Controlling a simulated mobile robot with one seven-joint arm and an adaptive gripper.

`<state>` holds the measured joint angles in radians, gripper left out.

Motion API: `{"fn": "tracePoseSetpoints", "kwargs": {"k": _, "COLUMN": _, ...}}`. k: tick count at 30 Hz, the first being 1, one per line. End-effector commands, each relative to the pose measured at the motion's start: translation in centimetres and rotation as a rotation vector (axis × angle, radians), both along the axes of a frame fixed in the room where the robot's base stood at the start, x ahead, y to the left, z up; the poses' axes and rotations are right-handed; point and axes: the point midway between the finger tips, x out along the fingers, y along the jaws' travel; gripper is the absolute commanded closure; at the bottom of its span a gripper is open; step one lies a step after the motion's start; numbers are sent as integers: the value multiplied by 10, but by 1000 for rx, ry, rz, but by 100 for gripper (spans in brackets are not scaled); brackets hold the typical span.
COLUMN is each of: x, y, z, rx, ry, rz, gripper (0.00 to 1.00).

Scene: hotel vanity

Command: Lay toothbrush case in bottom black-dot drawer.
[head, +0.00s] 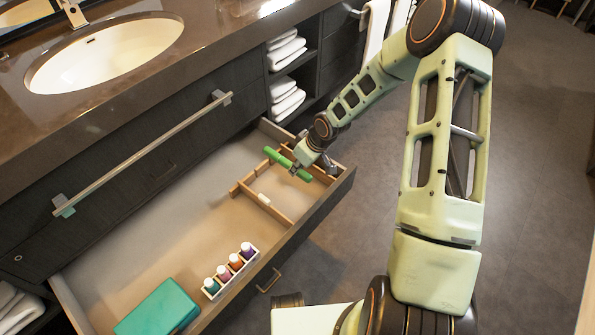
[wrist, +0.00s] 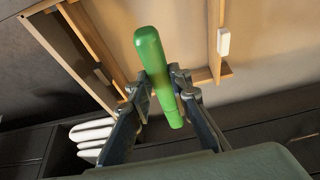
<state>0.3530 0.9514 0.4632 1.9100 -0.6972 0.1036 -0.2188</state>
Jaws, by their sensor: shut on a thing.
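The green toothbrush case (head: 287,165) is a slim rod with rounded ends. My gripper (head: 301,168) is shut on it at the far right end of the open drawer (head: 150,225). The case is over the wood-divided compartment there; whether it touches the drawer floor I cannot tell. In the wrist view the case (wrist: 150,62) stands between the two fingers (wrist: 160,88), its long end pointing away from my wrist. The open drawer is low in the vanity, below a closed front with a long bar handle. I cannot make out a black dot on the open drawer's front.
Wooden dividers (head: 268,207) cross the drawer, with a small white item (head: 264,198) by them. A white rack of several bottles (head: 240,260) and a teal box (head: 160,309) lie nearer the front left. The drawer's middle is bare. Folded towels (head: 287,103) sit on shelves behind.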

Motion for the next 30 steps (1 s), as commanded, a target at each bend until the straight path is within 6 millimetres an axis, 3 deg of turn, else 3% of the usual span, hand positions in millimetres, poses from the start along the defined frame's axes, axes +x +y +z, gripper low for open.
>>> {"fn": "tracePoseSetpoints", "kwargs": {"k": 11, "x": 0, "y": 1, "z": -21, "rx": 0, "ry": 0, "rz": 2, "gripper": 100}}
{"fn": "tracePoseSetpoints", "kwargs": {"k": 30, "x": 0, "y": 1, "z": -85, "rx": 0, "ry": 0, "rz": 2, "gripper": 100}}
